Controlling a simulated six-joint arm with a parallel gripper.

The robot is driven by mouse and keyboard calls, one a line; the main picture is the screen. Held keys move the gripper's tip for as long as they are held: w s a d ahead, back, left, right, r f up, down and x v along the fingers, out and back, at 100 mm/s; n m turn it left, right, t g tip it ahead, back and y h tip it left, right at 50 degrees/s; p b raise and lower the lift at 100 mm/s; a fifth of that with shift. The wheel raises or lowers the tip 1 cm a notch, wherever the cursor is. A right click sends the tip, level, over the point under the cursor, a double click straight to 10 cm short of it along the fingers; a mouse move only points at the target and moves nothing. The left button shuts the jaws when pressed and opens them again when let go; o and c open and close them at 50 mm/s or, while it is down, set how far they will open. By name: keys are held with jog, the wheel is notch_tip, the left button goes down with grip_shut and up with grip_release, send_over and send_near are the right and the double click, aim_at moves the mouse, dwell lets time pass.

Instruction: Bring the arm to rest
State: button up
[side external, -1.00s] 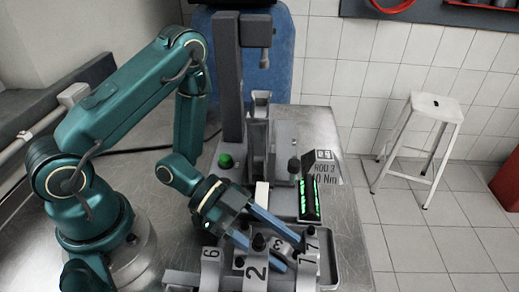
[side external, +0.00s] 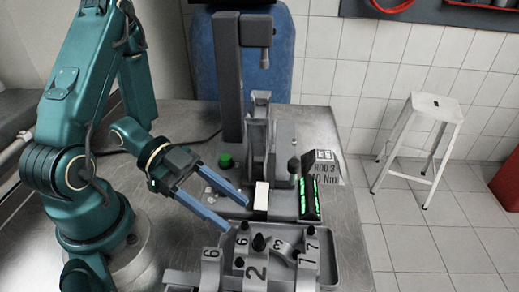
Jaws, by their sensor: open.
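My gripper (side external: 236,213) is open, with its two blue fingers spread apart and nothing between them. It hangs above the metal bench, left of a white block and just behind the left part of the grey tray. My teal arm stands folded up at the left of the picture.
A grey press-like stand (side external: 229,85) with a green button (side external: 225,161) rises behind the tray. A white block (side external: 261,196), a green-lit display (side external: 309,200) and a sign (side external: 323,170) stand nearby. The bench (side external: 345,215) is clear at right. A white stool (side external: 436,104) stands on the floor.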

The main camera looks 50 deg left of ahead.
jog(key=shift+s+a+r, duration=0.25)
jog(key=shift+a, duration=0.3)
